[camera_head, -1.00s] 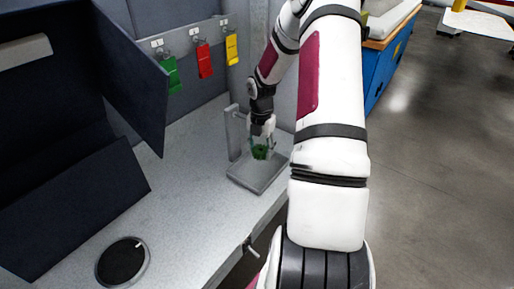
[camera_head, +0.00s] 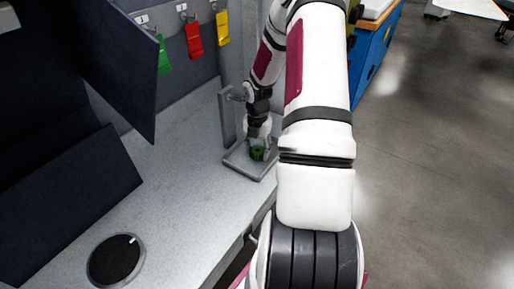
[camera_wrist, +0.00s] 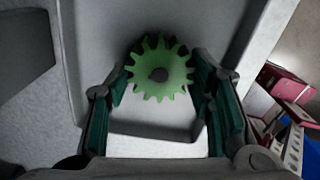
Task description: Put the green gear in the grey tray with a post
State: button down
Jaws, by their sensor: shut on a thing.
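The green gear (camera_head: 257,153) is between the fingers of my gripper (camera_head: 258,148), at the grey tray (camera_head: 238,167). In the wrist view the gear (camera_wrist: 160,72) is held between the two green-padded fingers of my gripper (camera_wrist: 162,92), with its dark centre facing the camera. The tray's pale floor (camera_wrist: 150,120) lies beneath it. The tray's upright post (camera_head: 227,115) stands at its back left corner. I cannot tell whether the gear touches the tray floor.
A dark round disc (camera_head: 116,260) lies on the grey bench (camera_head: 170,200) at the front left. Green (camera_head: 163,56), red (camera_head: 194,40) and yellow (camera_head: 222,28) tags hang on the back panel. The bench between disc and tray is clear. Red boxes (camera_wrist: 288,88) show at the right in the wrist view.

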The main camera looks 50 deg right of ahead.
aim_at(258, 151)
jog(key=shift+f, duration=0.3)
jog(key=c, duration=0.5)
grip_release()
jog(key=shift+s+r+p, duration=0.1)
jog(key=shift+r+p, duration=0.8)
jog(key=shift+r, duration=0.3)
jog(key=shift+r+p, duration=1.45)
jog(key=shift+r, duration=0.9)
